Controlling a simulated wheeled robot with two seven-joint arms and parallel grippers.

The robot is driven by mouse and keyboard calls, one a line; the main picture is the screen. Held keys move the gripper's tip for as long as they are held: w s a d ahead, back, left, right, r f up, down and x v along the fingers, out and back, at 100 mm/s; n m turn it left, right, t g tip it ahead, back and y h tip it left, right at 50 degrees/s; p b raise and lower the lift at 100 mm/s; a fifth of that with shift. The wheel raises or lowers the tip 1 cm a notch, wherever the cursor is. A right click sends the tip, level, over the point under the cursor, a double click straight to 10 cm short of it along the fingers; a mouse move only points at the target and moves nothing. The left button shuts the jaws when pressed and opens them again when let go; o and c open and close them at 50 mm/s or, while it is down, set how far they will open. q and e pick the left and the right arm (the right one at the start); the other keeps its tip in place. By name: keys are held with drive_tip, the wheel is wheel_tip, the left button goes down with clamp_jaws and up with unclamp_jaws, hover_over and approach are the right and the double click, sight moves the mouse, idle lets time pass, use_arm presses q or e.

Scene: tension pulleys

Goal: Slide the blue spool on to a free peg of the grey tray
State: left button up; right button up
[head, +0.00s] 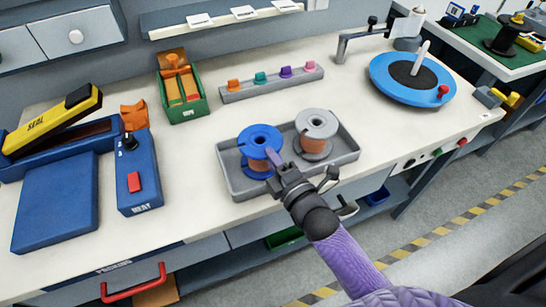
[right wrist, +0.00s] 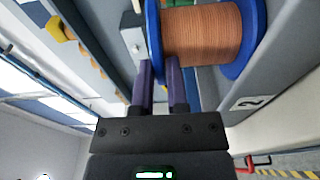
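The blue spool (head: 260,142), with blue flanges and copper-coloured wire, stands about upright at the left of the grey tray (head: 238,194). It also shows large in the right wrist view (right wrist: 205,35). My right gripper (head: 272,155) reaches it from the front right. Its purple fingers (right wrist: 160,75) are close together, one on each side of the near blue flange, and look shut on it. A grey spool (head: 317,124) with copper wire stands at the right of the tray. I see no bare peg; the tray floor is partly hidden. My left gripper is not in view.
A grey rack with several coloured pieces (head: 272,84) and a green bin (head: 185,108) stand behind. A blue turntable (head: 412,82) is at the back right. A blue heat box (head: 139,172) and sealer (head: 52,200) are at left. The bench is clear right of the tray.

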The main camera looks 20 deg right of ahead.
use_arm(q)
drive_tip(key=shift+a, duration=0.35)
use_arm(e)
drive_tip(key=o, duration=0.5)
drive_tip(key=shift+f, duration=0.15)
drive_tip(key=shift+s, duration=0.35)
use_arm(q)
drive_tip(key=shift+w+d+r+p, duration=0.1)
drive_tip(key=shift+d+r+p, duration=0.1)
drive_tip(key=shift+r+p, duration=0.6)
use_arm(e)
drive_tip(key=s, duration=0.3)
drive_tip(key=s+d, duration=0.1)
drive_tip(key=s, duration=0.5)
drive_tip(key=shift+d, duration=0.35)
